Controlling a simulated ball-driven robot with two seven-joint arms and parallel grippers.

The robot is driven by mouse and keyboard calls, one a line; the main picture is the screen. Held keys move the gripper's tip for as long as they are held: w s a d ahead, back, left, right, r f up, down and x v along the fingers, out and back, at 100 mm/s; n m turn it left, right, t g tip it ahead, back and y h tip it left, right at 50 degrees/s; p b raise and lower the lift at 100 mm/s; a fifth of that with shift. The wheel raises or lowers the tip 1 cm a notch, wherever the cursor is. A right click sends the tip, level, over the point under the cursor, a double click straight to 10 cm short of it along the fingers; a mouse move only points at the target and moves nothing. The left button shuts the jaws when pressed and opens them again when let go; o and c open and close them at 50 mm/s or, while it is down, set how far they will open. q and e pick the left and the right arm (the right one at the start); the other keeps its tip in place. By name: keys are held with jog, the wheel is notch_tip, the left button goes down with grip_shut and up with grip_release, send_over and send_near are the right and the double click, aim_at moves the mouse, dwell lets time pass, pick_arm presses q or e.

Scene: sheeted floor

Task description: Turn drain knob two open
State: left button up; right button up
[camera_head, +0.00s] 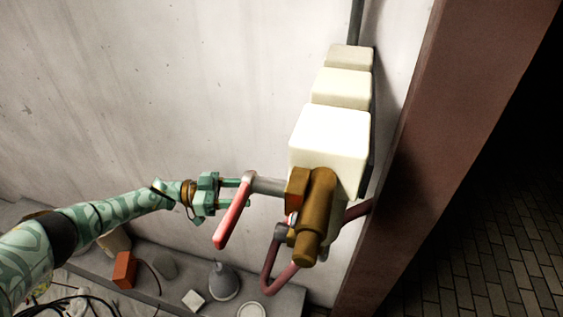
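A red lever handle (231,222) hangs at a slant from a grey pipe stub (268,185) on the left of the white wall unit. A second, curved red bar (266,272) sits lower, by a grey joint. I cannot tell which of these is drain knob two, as no label shows. My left gripper (238,194) comes in from the left with its green fingers spread apart. They reach the upper part of the slanted handle. The lower finger passes partly behind it, and contact is unclear. My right gripper is not in view.
White stacked boxes (331,136) and a brown cylindrical part (316,218) stand right of the handle. A reddish-brown post (437,130) rises farther right. Below, a grey ledge (285,299) carries a grey cone-shaped object (223,282) and an orange block (124,270). The wall left is bare.

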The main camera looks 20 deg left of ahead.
pick_arm(q)
jog(key=s+a+r+m+g+p, duration=0.1)
jog(key=s+a+r+g, duration=0.15)
jog(key=r, duration=0.35)
jog(key=s+a+r+g+p, duration=0.1)
jog(key=r+g, duration=0.2)
jog(key=r, duration=0.2)
jog(key=d+p, duration=0.5)
jog(key=d, duration=1.1)
jog(key=shift+r+h, duration=0.25)
jog(key=shift+h, duration=0.15)
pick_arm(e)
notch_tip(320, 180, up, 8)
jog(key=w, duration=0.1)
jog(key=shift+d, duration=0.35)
pick_arm(q)
jog(key=shift+w+d, duration=0.1)
jog(key=c, duration=1)
